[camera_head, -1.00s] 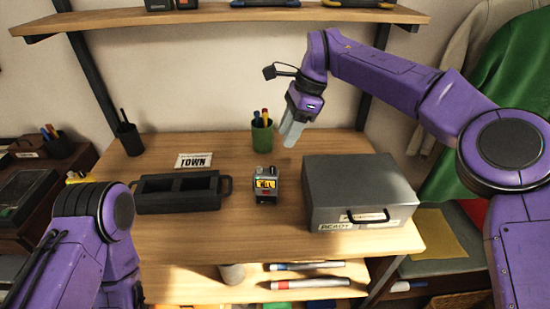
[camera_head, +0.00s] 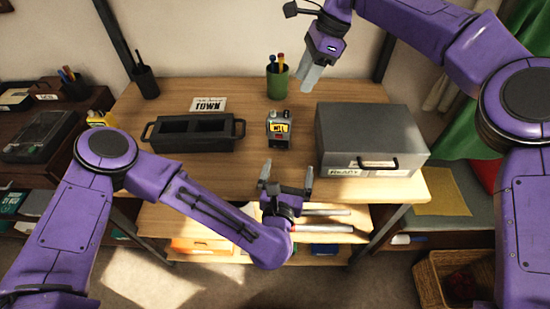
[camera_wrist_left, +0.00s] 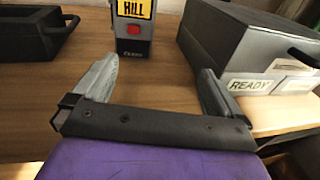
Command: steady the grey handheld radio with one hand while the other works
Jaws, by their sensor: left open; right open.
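The grey handheld radio (camera_head: 279,130) stands upright in the middle of the table, with two knobs on top and a yellow display. In the left wrist view the radio (camera_wrist_left: 133,28) shows a label ending in "ILL" and a red button, and its top is cut off. My left gripper (camera_head: 287,175) is open and empty at the table's front edge, in front of the radio and apart from it. Its fingers (camera_wrist_left: 157,80) spread wide below the radio in the wrist view. My right gripper (camera_head: 309,80) is open above the back of the table, behind and right of the radio.
A grey box (camera_head: 368,133) labelled "READY" stands right of the radio. A black two-slot tray (camera_head: 227,145) lies to the left. A green pen cup (camera_head: 277,83) and a card (camera_head: 208,104) are behind. Bare table surrounds the radio.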

